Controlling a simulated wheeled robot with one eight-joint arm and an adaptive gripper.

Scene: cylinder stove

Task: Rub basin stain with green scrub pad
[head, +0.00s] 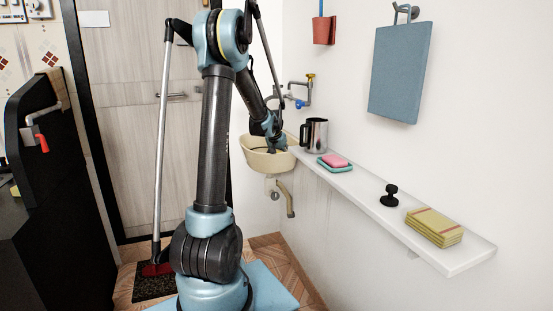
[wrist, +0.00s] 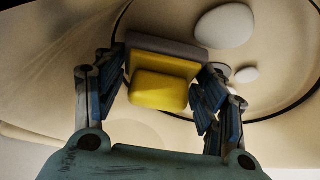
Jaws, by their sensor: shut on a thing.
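My gripper (wrist: 163,88) is shut on a scrub pad (wrist: 160,90) with a yellow body and a dull grey layer on its far side; no clear green shows on it. The pad is between the two fingers, facing the inner surface of the cream basin (wrist: 60,75). In the head view my gripper (head: 278,143) reaches down into the basin (head: 262,158), which hangs at the wall; the pad is hidden there. Whether the pad touches the basin I cannot tell. White rounded patches (wrist: 225,25) show beyond the pad on the right. I cannot tell which mark is the stain.
A tap (head: 305,90) is on the wall above the basin. A steel mug (head: 315,135) and a pink soap (head: 335,160) in a teal dish stand on the white shelf (head: 365,190) close by. A black knob (head: 389,195) and folded yellow cloths (head: 434,227) lie farther along.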

